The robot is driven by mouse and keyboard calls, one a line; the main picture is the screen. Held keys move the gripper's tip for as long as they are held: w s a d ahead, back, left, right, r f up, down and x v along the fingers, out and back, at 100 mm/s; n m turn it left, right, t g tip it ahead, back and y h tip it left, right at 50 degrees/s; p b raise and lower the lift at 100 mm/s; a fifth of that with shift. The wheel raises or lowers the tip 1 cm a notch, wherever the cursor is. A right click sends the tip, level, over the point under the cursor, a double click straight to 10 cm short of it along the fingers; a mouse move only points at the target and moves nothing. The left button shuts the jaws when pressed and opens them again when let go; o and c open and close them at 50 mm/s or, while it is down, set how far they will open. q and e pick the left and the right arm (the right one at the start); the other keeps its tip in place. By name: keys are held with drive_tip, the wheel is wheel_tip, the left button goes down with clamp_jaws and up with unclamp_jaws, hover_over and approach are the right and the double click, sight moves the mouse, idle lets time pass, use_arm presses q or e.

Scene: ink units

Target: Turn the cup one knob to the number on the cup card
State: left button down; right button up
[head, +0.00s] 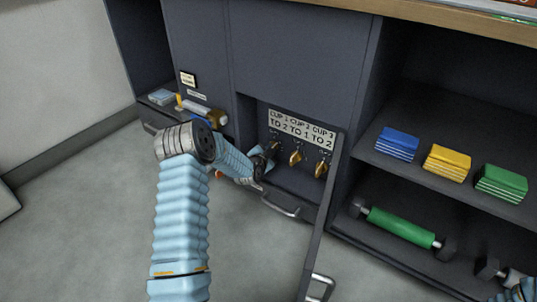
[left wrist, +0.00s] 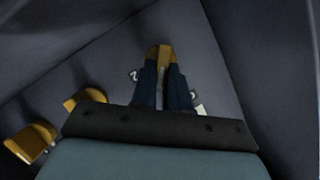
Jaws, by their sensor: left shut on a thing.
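The cup card (head: 301,129) is fixed at the top of an open compartment and reads CUP 1 TO 2, CUP 2 TO 1, CUP 3 TO 2. Below it is a row of brass knobs. My left gripper (head: 268,160) is at the leftmost one, the cup one knob (head: 273,148). In the left wrist view the fingers (left wrist: 164,82) are shut on this knob (left wrist: 160,52), with small number plates beside it, one apparently a 2. The middle knob (head: 295,158) and the right knob (head: 320,169) are untouched. My right gripper is not in view.
An open door (head: 323,215) with a handle stands right of the compartment. A drawer handle (head: 281,208) is below. Blue (head: 398,143), yellow (head: 447,162) and green (head: 501,183) stacks sit on the right shelf, above a green roller (head: 401,227).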

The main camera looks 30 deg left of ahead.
use_arm(q)
drive_tip(key=shift+d+f+m+y+b, duration=0.2)
drive_tip(key=shift+m+y+b, duration=0.2)
drive_tip(key=shift+m, duration=0.3)
drive_tip(key=shift+m+t+y, duration=0.3)
drive_tip(key=shift+m, duration=0.4)
drive_tip(key=shift+d+f+m+t+y, duration=0.15)
drive_tip(key=shift+m+t+y, duration=0.25)
drive_tip(key=shift+m, duration=0.7)
drive_tip(key=shift+f+m+t+y, duration=0.2)
drive_tip(key=shift+m+t, duration=0.15)
drive_tip(key=shift+m, duration=0.4)
drive_tip(key=shift+f+m+t+y, duration=0.1)
drive_tip(key=shift+m+t+y, duration=0.2)
drive_tip(key=shift+m, duration=0.45)
drive_tip(key=c, duration=1.1)
unclamp_jaws()
